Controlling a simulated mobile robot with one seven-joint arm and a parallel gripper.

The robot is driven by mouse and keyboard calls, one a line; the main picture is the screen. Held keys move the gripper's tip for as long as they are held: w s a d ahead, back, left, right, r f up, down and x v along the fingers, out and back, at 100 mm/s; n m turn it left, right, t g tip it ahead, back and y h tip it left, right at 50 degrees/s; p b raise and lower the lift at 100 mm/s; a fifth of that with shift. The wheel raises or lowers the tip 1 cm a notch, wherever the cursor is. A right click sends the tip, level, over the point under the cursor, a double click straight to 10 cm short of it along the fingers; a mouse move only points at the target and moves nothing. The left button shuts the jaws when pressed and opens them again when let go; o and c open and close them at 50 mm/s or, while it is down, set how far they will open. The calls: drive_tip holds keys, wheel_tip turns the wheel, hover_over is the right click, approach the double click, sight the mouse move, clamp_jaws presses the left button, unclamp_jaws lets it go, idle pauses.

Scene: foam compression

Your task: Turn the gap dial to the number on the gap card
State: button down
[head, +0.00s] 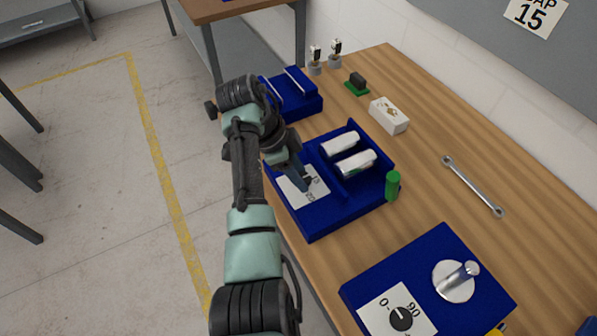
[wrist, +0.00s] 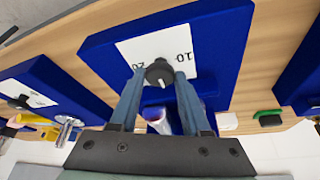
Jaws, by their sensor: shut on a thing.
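The gap card (head: 537,17) hangs on the wall at the upper right of the head view and reads 15. The gap dial is a small dark knob (wrist: 159,74) in the middle of a white number plate (wrist: 128,50) on a blue fixture. In the wrist view the plate shows 10 to the right and 20 to the left. My gripper (wrist: 160,77) is shut on the knob, one finger on each side. In the head view my gripper (head: 304,184) covers the knob, and part of the plate (head: 311,195) shows. The knob's exact pointer reading is unclear.
Two white rolls (head: 341,143) lie on the fixture, beside a green cylinder (head: 393,185). Another blue box (head: 365,280) in front has a 0–90 dial and a metal crank (head: 455,280). A wrench (head: 473,187) and white box (head: 389,115) lie on the bench.

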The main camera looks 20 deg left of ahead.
drive_tip(key=shift+c, duration=1.9)
unclamp_jaws()
drive_tip(key=shift+r, duration=0.1)
drive_tip(key=p+v, duration=0.4)
drive_tip(key=v, duration=0.9)
drive_tip(key=shift+p, duration=0.4)
drive_tip(key=shift+d, duration=0.1)
